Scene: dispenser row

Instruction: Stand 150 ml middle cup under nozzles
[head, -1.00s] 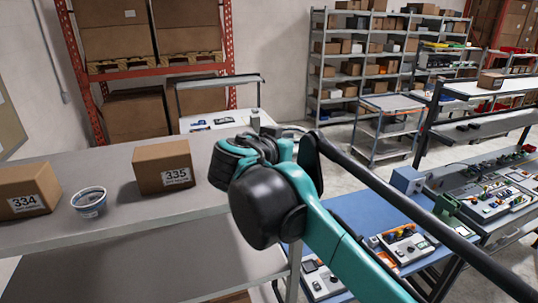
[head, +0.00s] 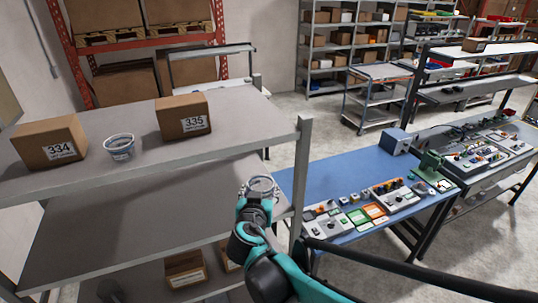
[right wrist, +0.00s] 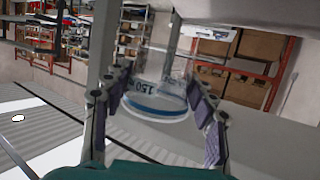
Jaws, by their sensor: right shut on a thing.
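My right gripper (head: 259,192) is shut on a clear cup (head: 262,184), near the right end post of the grey shelf unit in the head view. In the right wrist view the cup (right wrist: 155,100) shows a "150" mark and a blue band, and sits between the two fingers (right wrist: 160,108). Another cup (head: 120,147), pale with blue markings, stands on the top shelf between two boxes. No nozzles can be made out. My left gripper is not in view.
Boxes marked 334 (head: 49,143) and 335 (head: 183,117) stand on the top shelf (head: 240,120). The middle shelf (head: 130,218) is largely bare. A blue workbench (head: 335,172) with devices stands to the right, beyond the shelf post (head: 301,175).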

